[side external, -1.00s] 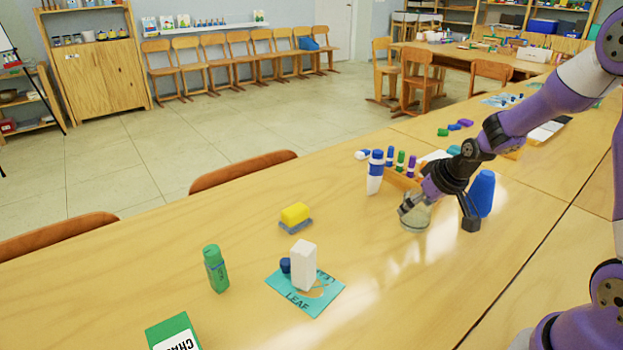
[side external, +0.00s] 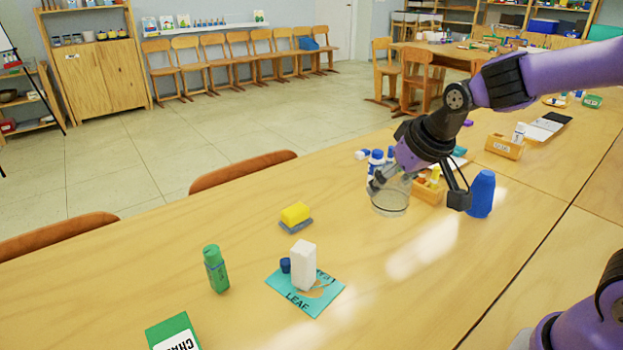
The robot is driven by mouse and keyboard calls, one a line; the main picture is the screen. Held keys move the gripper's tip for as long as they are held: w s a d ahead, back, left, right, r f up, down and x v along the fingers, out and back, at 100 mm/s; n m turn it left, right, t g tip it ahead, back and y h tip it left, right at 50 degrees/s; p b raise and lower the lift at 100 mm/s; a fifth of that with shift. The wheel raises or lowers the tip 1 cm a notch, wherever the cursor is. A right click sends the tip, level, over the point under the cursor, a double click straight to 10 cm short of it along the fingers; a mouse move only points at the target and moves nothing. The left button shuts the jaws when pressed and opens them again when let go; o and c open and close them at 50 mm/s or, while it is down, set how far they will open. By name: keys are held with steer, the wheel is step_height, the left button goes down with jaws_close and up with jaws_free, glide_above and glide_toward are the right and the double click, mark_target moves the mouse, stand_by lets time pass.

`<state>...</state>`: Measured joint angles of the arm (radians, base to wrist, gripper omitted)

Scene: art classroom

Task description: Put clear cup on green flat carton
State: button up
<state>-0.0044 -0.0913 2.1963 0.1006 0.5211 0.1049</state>
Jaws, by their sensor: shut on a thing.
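The clear cup (side external: 391,203) is a see-through, round vessel near the middle right of the table. My gripper (side external: 384,181) reaches down from the upper right and is shut on the cup's upper part. Whether the cup's base is clear of the table is hard to judge. The green flat carton (side external: 167,328) lies at the lower left, partly cut off by the picture's edge, with a white lettered label. It is well to the left of and nearer than my gripper, and its visible top is bare.
Between cup and carton are a yellow-and-grey sponge (side external: 296,216), a teal LEAF packet (side external: 320,299) bearing a white block (side external: 304,266) and blue cap, and a green bottle (side external: 216,270). A blue bottle (side external: 482,194) and wooden holder (side external: 428,192) stand close by my gripper.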

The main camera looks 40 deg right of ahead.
steer(key=w+a+r+n+y, duration=0.25)
steer(key=w+a, duration=0.25)
steer(key=a, duration=0.5)
steer(key=n+g+y, duration=0.2)
steer(key=n+y, duration=0.1)
steer(key=n, duration=0.6)
glide_above(165, 326)
steer(key=s+d, duration=0.1)
steer(key=s, duration=0.3)
steer(key=f, duration=0.8)
steer(key=shift+s+a+f, duration=0.1)
steer(key=shift+s+a, duration=0.2)
steer(key=shift+a, duration=0.1)
steer(key=shift+f, duration=0.2)
steer(key=shift+f, duration=0.2)
steer(key=o, duration=1)
